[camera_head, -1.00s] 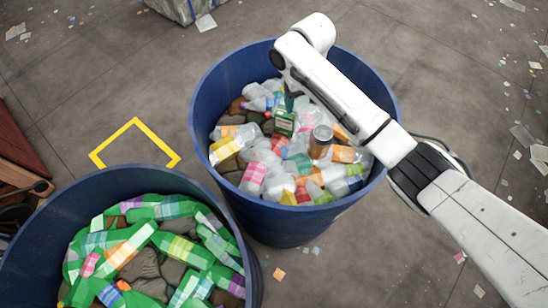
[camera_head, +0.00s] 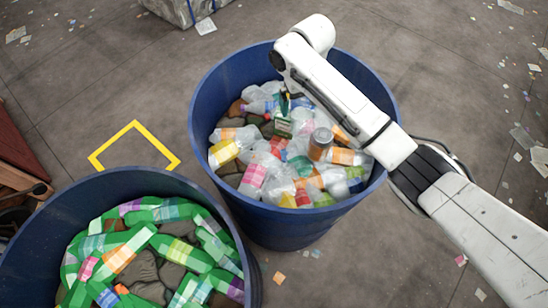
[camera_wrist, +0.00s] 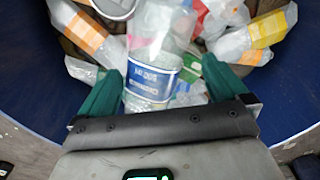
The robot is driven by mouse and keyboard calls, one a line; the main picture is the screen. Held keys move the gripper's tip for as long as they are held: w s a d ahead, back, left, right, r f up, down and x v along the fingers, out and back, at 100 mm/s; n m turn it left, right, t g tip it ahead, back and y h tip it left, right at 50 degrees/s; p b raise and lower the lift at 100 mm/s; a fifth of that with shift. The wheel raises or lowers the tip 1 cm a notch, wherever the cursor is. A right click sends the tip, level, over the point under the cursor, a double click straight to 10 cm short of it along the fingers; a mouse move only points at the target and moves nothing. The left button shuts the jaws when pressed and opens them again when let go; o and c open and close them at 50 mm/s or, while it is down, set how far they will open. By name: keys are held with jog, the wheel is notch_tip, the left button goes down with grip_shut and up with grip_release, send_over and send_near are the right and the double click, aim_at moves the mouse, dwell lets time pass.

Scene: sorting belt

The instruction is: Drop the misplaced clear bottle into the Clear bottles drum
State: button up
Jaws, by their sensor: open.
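A clear bottle (camera_wrist: 150,84) with a blue label lies between the fingers of my gripper (camera_wrist: 162,68) in the wrist view, with contents of the drum around it. The green fingers are apart, and I cannot tell whether either one touches the bottle. In the head view my gripper (camera_head: 291,103) is down inside the far blue drum (camera_head: 212,92), mostly hidden by my arm. This drum holds mostly clear bottles. No drum label is readable.
A second blue drum (camera_head: 20,232) with green bottles stands at the lower left. A brown can (camera_head: 320,144) lies in the far drum. Yellow floor tape (camera_head: 135,124) and scattered litter mark the otherwise open floor.

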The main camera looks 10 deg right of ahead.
notch_tip(320, 180, up, 10)
dwell(0.4)
jog(key=shift+r, duration=0.1)
